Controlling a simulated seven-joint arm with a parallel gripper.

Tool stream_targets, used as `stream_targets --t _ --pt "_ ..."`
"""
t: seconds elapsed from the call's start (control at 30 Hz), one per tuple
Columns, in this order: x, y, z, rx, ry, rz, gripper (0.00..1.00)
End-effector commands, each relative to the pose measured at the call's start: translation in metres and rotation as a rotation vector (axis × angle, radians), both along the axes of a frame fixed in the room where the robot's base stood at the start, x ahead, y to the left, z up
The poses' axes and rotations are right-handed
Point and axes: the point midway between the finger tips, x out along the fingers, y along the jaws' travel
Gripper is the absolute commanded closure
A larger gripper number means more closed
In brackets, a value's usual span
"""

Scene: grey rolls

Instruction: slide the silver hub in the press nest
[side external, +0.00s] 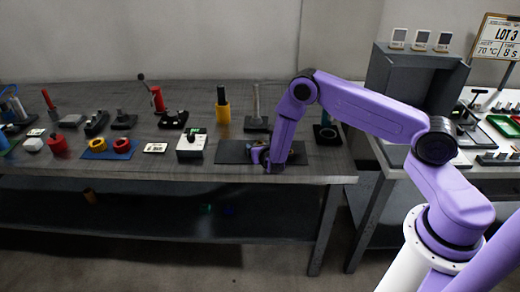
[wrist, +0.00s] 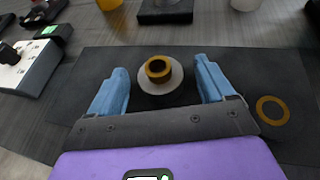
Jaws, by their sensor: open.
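My gripper (wrist: 161,66) is open, its two blue fingers standing apart on either side of a round stack on the dark mat (wrist: 75,75). The stack has a pale silver disc (wrist: 172,88) with a brass-coloured ring (wrist: 158,69) on top and a dark round part under it. I see no finger touching it. I cannot tell for sure which part is the hub and which the nest. In the side view my gripper (side external: 262,156) is low over the mat (side external: 232,151) near the bench's front edge, and hides most of the stack.
A flat brass ring (wrist: 272,110) lies on the mat at the right. Behind are a yellow cylinder (side external: 223,112) and a black block with a post (side external: 257,124).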

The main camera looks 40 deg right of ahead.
Motion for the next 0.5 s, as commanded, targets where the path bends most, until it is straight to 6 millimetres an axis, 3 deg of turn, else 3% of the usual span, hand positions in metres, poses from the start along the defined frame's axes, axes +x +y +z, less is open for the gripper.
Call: stream_targets --t 0.27,0.4,0.5 --pt "0.0018 -0.0015 -0.0012 0.001 0.001 0.000 0.18" --pt "0.0017 -0.0013 -0.0011 0.001 0.001 0.000 0.64" --pt "0.0017 -0.0012 -0.0011 0.001 0.001 0.000 0.91"
